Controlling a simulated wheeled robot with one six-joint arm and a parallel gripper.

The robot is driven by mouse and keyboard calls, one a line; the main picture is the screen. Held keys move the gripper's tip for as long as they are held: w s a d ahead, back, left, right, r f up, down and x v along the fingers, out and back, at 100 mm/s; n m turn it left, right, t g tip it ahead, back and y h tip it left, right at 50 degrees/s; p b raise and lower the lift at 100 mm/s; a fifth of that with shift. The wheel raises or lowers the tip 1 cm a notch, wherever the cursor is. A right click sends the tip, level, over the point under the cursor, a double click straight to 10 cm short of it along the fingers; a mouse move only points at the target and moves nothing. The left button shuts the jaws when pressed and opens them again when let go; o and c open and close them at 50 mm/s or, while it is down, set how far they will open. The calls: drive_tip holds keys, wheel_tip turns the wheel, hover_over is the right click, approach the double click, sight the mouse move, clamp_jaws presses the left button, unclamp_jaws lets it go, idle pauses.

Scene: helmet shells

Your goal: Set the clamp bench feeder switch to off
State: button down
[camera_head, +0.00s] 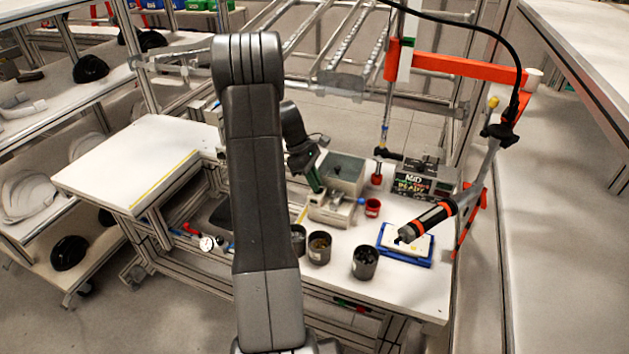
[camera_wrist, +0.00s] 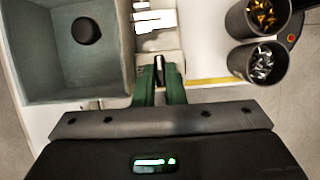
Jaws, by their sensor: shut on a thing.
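The feeder (camera_head: 330,209) is a pale grey unit on the bench, beside a grey open bin (camera_head: 343,172); part of the pale unit also shows at the top of the wrist view (camera_wrist: 155,18). My gripper (camera_head: 318,188) reaches down to the feeder's left end. In the wrist view its green fingers (camera_wrist: 159,80) are close together on a small dark piece, seemingly the switch (camera_wrist: 158,68), at the feeder's near edge. The fingers hide most of it, so its on or off position cannot be told.
Dark cups (camera_head: 365,262) with small parts stand in front of the feeder; two show in the wrist view (camera_wrist: 257,62). A display box (camera_head: 422,180) stands behind.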

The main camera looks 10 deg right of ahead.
drive_tip(key=c, duration=1.5)
unclamp_jaws()
